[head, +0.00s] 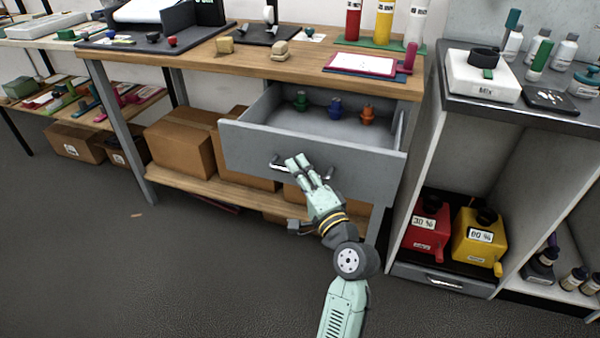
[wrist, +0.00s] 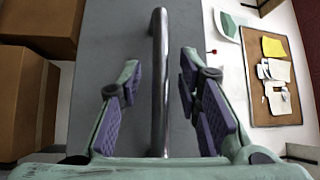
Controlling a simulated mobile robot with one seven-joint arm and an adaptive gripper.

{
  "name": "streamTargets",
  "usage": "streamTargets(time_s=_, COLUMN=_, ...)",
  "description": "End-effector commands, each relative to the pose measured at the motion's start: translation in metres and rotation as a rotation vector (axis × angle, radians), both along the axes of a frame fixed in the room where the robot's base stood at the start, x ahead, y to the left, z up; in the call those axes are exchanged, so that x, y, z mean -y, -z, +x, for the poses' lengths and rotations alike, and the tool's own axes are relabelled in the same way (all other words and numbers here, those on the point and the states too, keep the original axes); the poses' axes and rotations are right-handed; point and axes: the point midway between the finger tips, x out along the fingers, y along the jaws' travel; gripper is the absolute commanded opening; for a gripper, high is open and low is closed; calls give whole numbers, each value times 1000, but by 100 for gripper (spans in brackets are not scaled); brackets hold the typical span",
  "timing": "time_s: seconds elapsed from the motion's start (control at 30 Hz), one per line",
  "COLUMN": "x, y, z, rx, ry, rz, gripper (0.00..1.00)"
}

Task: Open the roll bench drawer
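The grey roll bench drawer (head: 242,148) is pulled out from under the wooden bench top, and its inside shows from above. A green, a blue and an orange small item stand inside it. Its metal bar handle (head: 277,166) is on the front face. My gripper (head: 297,161) is at the handle, in front of the drawer face. In the wrist view the handle (wrist: 159,90) runs between the two purple-padded fingers. The fingers are open, with a visible gap on both sides of the bar.
The bench top (head: 300,70) holds small blocks, a red-framed pad and several upright bottles. Cardboard boxes (head: 180,145) sit on the shelf below. A grey cabinet (head: 425,170) with a red and a yellow container stands close on the right. The floor in front is clear.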

Motion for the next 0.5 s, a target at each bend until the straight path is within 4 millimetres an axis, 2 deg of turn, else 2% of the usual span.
streamTargets(time_s=0.13, x=2, y=1, z=-4, rx=-1, ry=1, rz=0, gripper=31)
streamTargets(time_s=0.23, x=8, y=3, z=-14, rx=-1, ry=2, rz=1, gripper=31)
streamTargets(time_s=0.5, x=35, y=11, z=-64, rx=-2, ry=5, rz=0, gripper=31)
